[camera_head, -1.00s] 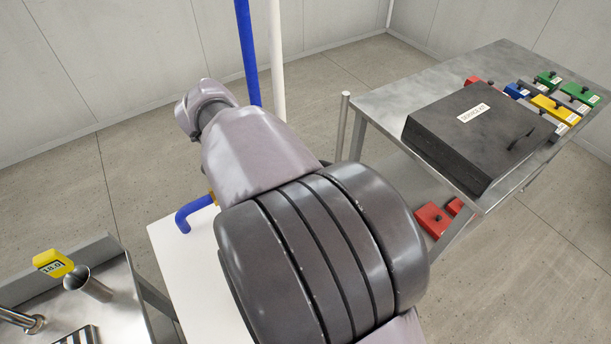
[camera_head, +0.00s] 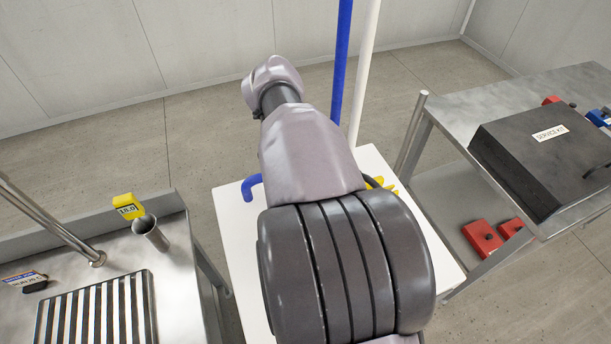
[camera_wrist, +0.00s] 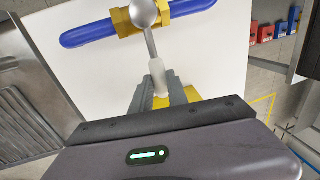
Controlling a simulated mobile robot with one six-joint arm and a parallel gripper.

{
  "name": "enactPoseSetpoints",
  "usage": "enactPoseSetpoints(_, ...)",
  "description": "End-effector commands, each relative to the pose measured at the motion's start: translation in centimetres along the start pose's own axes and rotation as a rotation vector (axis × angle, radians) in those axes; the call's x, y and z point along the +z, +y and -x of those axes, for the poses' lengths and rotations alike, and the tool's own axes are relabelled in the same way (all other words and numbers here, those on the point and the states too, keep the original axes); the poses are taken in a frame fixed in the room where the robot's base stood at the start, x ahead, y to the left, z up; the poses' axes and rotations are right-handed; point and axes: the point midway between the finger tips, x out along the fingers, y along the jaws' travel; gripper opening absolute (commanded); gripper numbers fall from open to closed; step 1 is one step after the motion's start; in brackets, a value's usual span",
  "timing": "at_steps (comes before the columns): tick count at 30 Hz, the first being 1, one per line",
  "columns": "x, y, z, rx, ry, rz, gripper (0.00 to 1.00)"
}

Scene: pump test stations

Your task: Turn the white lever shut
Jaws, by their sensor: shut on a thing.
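The white lever (camera_wrist: 157,72) shows in the wrist view as a pale grip on a silver stem with a round silver end. The stem reaches over a yellow valve body (camera_wrist: 126,22) on a blue pipe (camera_wrist: 88,34). My gripper (camera_wrist: 158,90) is shut on the pale grip, its grey fingers on either side of it. The lever lies roughly across the pipe. In the head view my arm hides the lever and gripper; only a bent blue pipe end (camera_head: 249,187) and some yellow parts (camera_head: 377,183) show beside the arm.
A white panel (camera_head: 228,213) lies behind my arm, with upright blue (camera_head: 341,65) and white (camera_head: 363,70) pipes beyond. At left is a metal bench with a slatted grate (camera_head: 95,312) and yellow tag (camera_head: 128,206). At right a table holds a dark service kit case (camera_head: 545,150).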

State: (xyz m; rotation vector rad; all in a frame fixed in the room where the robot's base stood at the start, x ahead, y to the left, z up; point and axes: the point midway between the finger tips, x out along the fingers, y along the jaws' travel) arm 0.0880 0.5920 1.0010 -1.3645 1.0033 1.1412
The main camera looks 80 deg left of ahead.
Motion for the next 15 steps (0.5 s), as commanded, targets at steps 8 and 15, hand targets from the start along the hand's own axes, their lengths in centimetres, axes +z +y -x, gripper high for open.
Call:
enactPoseSetpoints(8, 0.03, 0.08, 0.05, 0.002, 0.000, -0.003, 0.00)
enactPoseSetpoints(15, 0.02, 0.06, 0.05, 0.002, 0.000, -0.003, 0.41)
